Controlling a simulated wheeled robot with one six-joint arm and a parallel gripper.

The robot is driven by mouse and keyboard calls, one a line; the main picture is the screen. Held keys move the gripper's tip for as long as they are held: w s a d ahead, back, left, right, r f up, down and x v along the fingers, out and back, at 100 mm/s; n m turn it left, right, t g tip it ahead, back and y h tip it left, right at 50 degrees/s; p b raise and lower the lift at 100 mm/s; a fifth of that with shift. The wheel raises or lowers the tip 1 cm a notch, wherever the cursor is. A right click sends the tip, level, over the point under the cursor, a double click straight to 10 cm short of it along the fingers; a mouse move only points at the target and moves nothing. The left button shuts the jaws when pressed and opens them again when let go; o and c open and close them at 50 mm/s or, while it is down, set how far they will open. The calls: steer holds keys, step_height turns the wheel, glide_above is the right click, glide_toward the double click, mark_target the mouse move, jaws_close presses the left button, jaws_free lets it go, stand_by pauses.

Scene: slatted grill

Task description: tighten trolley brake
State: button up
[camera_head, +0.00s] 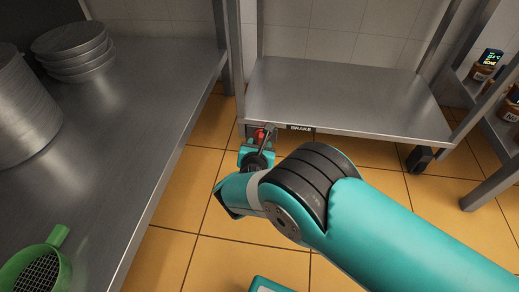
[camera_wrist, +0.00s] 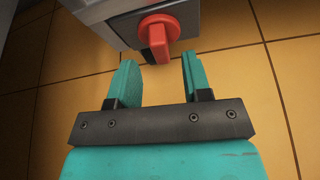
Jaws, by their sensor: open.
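The trolley (camera_head: 335,92) is a steel shelf on legs with castors, standing beyond my arm. A label reading BRAKE (camera_head: 301,128) is on its front edge. The brake is a red knob (camera_head: 261,134) beside the label, at the trolley's left front corner. In the wrist view the red knob (camera_wrist: 158,38) sits on a grey housing, its flat handle pointing down. My gripper (camera_wrist: 155,82) is open, with one teal finger on each side below the handle. The handle's lower end reaches about level with the fingertips, between them.
A steel counter (camera_head: 150,110) on the left holds stacked plates (camera_head: 75,48) and a green strainer (camera_head: 42,268). A rack with jars (camera_head: 482,72) stands at the right. Orange tiled floor (camera_head: 185,215) is clear around my arm.

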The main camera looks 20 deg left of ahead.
mark_target(260, 141)
steer(key=shift+b+x, duration=0.8)
steer(key=shift+x, duration=0.9)
jaws_close()
steer(key=m+y, duration=0.2)
steer(key=m, duration=0.2)
steer(key=m+t+y+p, duration=0.1)
steer(key=m+y, duration=0.1)
steer(key=m, duration=0.2)
steer(key=d+f+m+y, duration=0.1)
steer(key=m+y, duration=0.1)
steer(key=m, duration=0.2)
steer(key=shift+w+f+y+p, duration=0.1)
steer(key=shift+y+p, duration=0.2)
steer(key=shift+p, duration=0.1)
steer(key=shift+t, duration=0.3)
